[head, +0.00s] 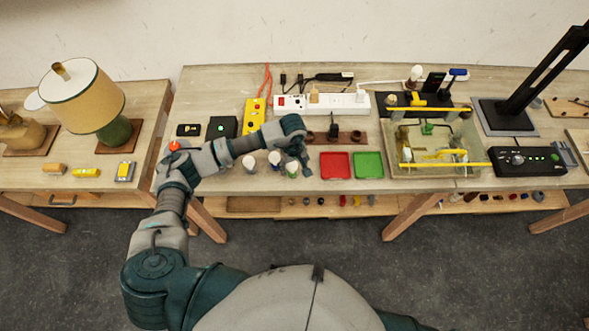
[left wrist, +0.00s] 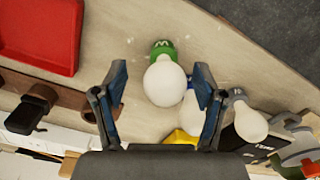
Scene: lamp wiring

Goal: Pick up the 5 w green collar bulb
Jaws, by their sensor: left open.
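The green collar bulb (head: 292,169) stands on the table, at the right end of a short row of bulbs. In the left wrist view its white globe and green collar (left wrist: 162,50) lie between the open fingers. My left gripper (head: 305,163) is open and just above and beside this bulb, with nothing held. A blue collar bulb (left wrist: 189,115) is close behind it, partly hidden by the right finger, and another white bulb (left wrist: 246,122) lies outside that finger. My right gripper is not in view.
A red tray (head: 336,165) and a green tray (head: 368,165) lie right of the bulbs. A white power strip (head: 335,104) and a yellow box (head: 254,115) stand behind. A glass tank (head: 385,150) is further right. The table's front edge is close to the bulbs.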

